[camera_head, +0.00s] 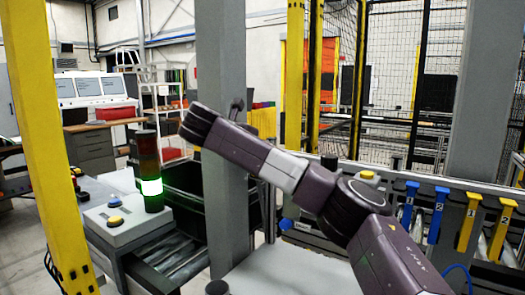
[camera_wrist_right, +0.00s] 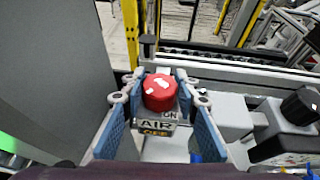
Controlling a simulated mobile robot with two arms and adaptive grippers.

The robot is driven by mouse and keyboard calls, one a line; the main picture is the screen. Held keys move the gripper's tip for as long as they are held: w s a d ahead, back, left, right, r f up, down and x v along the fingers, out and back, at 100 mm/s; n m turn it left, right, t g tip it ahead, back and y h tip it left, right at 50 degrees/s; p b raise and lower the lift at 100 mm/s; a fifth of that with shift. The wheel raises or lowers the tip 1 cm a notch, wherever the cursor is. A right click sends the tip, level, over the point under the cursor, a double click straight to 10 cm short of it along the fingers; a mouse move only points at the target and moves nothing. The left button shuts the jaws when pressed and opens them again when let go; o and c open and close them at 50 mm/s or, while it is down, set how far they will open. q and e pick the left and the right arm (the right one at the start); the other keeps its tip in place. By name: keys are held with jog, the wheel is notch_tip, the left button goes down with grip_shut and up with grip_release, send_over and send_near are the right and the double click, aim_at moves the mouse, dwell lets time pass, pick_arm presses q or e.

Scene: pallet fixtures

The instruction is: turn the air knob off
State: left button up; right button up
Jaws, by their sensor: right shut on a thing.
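A red air knob (camera_wrist_right: 160,93) with white marks on top stands in the middle of the right wrist view. Below it are plates with the words "AIR" (camera_wrist_right: 155,125) and "OFF", and a partly covered "ON" beside it. My right gripper (camera_wrist_right: 159,98) has one blue finger pad on each side of the knob and is shut on it. In the head view my right arm reaches from the lower right to the upper left; its gripper and the knob are not seen there. My left gripper is in neither view.
A grey post (camera_head: 222,150) stands upright behind my arm. A control box (camera_head: 112,215) with buttons and a lit green stack light (camera_head: 150,187) are at the left. In the wrist view a black knob (camera_wrist_right: 300,106) is at the right, and a grey surface (camera_wrist_right: 55,70) fills the left.

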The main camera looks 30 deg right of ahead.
jog(key=shift+m+g, duration=0.5)
jog(key=shift+g, duration=0.1)
jog(key=o, duration=1.2)
notch_tip(320, 180, up, 10)
jog(key=shift+f, duration=0.1)
